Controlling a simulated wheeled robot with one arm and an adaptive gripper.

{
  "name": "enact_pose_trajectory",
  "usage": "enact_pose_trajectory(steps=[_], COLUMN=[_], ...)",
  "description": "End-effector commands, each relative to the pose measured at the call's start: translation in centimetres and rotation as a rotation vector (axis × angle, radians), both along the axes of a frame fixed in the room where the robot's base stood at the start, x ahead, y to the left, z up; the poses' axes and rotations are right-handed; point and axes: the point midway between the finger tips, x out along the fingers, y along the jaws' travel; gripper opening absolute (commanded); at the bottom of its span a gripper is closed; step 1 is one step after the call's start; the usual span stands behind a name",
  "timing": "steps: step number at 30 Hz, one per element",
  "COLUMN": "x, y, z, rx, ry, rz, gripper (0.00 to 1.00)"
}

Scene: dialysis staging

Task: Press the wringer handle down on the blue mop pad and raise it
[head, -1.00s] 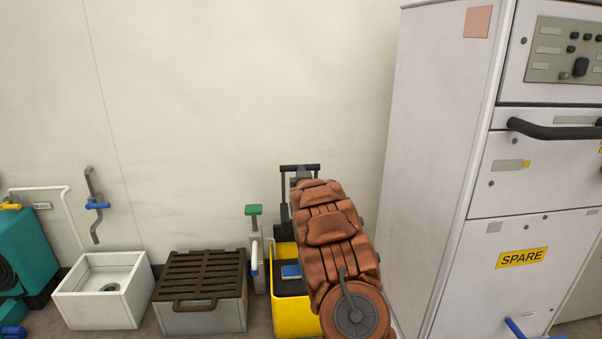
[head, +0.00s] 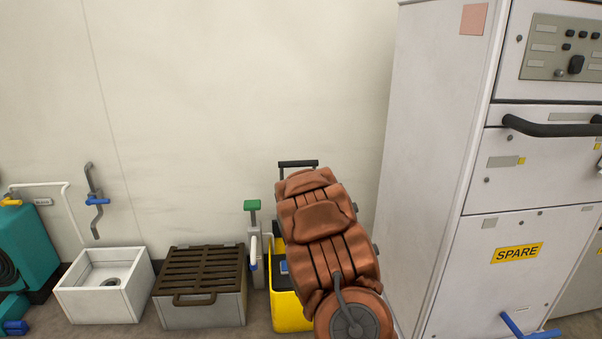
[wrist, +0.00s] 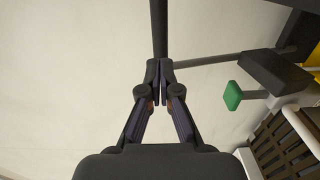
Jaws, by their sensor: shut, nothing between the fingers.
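The wringer handle, a dark crossbar (head: 298,163) on a thin post, stands raised above the yellow mop bucket (head: 286,312). The blue mop pad (head: 284,267) shows only as a small patch in the bucket, partly covered by my arm. In the wrist view the handle bar (wrist: 159,28) runs down from the top edge to the fingertips. My gripper (wrist: 160,72) is shut and empty, its tips at or against the bar; contact cannot be told for sure. In the head view my gripper is hidden behind my brown arm.
A green-topped post (head: 252,206) stands left of the bucket. Further left are a grated box (head: 205,312) and a white basin (head: 100,305). A tall grey cabinet (head: 430,170) stands close on the right. The wall above is clear.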

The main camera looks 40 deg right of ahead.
Motion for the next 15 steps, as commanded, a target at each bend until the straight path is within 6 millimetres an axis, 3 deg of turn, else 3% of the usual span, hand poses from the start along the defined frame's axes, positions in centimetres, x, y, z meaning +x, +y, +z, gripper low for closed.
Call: enact_pose_trajectory(steps=[15], x=[-4.0], y=[3.0], z=[-0.1], rx=[0.002], ry=[0.002], rz=[-0.001], gripper=[0.00])
